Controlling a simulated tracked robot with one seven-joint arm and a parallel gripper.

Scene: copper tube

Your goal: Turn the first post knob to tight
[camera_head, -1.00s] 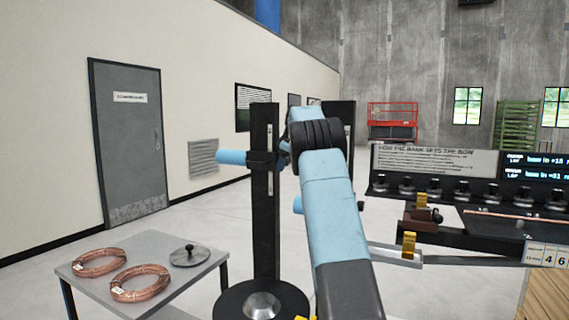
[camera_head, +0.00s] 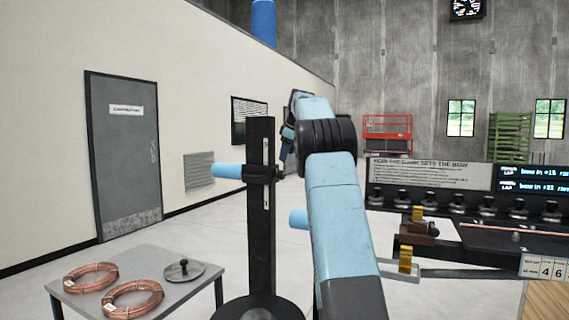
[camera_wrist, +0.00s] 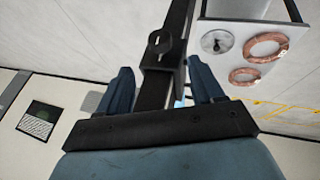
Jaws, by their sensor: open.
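A black slotted post (camera_head: 261,222) stands left of my arm in the head view, with a light blue cylinder (camera_head: 228,171) held in a black clamp (camera_head: 262,174). A small dark knob-like end shows at the clamp's right side. In the wrist view the post (camera_wrist: 172,45) runs down between my fingers, and a round black knob or clamp part (camera_wrist: 160,43) sits on it beyond the fingertips. My gripper (camera_wrist: 161,86) is open, with one blue finger on each side of the post in the picture. Depth and contact are unclear. In the head view my gripper is mostly hidden behind the arm.
A grey table (camera_head: 192,291) at lower left carries two copper coils (camera_head: 132,299) and a round plate with a knob (camera_head: 184,271). A bench with a row of black knobs (camera_head: 457,203) and brass-coloured blocks (camera_head: 405,260) stands at right. Open floor lies behind.

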